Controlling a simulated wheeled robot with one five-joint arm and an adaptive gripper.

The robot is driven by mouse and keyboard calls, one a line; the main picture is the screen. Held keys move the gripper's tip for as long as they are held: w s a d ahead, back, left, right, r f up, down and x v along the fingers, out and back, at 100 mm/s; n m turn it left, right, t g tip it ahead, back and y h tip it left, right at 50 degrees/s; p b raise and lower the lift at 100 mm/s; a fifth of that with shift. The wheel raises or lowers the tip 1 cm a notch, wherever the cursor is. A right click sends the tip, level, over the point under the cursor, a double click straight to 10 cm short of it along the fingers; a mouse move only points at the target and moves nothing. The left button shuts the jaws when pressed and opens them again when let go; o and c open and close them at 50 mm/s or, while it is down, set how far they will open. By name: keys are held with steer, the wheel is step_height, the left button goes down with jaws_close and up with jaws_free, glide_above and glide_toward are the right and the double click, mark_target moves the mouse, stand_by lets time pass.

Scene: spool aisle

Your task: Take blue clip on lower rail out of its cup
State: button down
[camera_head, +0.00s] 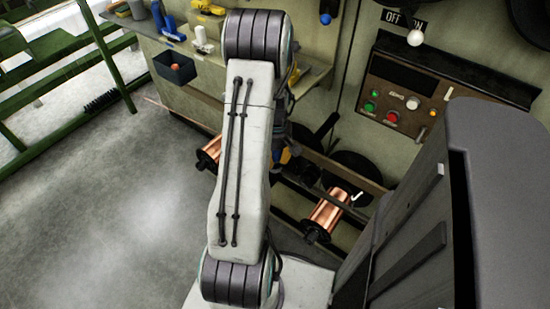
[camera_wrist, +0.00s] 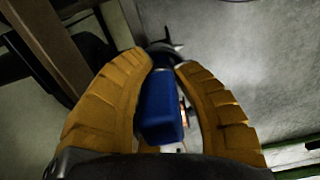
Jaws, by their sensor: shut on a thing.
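The blue clip (camera_wrist: 160,105) shows in the wrist view between the two ribbed orange fingers of my gripper (camera_wrist: 165,66). The fingers are shut on it, one on each side. A dark piece with a pointed tip (camera_wrist: 166,46) shows just beyond the fingertips; I cannot tell whether it is part of the clip. I cannot make out the clip's cup, so I cannot tell whether the clip is in it. In the head view my arm hides most of my gripper, and only a little orange (camera_head: 291,161) shows beside it, close to the lower rail (camera_head: 335,172).
Copper spools (camera_head: 328,214) (camera_head: 209,152) sit low along the wall, right and left of my arm. A control panel (camera_head: 402,100) is on the wall at right. A dark bin (camera_head: 175,68) hangs below the tool shelf (camera_head: 150,28). The floor at left is clear.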

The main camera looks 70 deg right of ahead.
steer(key=shift+r, duration=0.75)
step_height(320, 180, up, 3)
steer(key=shift+d+f+p, duration=0.1)
steer(key=shift+f+p, duration=0.1)
steer(key=shift+p, duration=0.2)
steer(key=s+a+r, duration=0.1)
steer(key=s+r, duration=0.1)
steer(key=s, duration=0.1)
steer(key=s+a+r, duration=0.2)
steer(key=s, duration=0.2)
steer(key=s+a+r+p, duration=0.1)
steer(key=s+r, duration=0.1)
steer(key=s, duration=0.1)
steer(key=shift+s+a+r, duration=0.3)
steer(key=shift+s+r, duration=0.1)
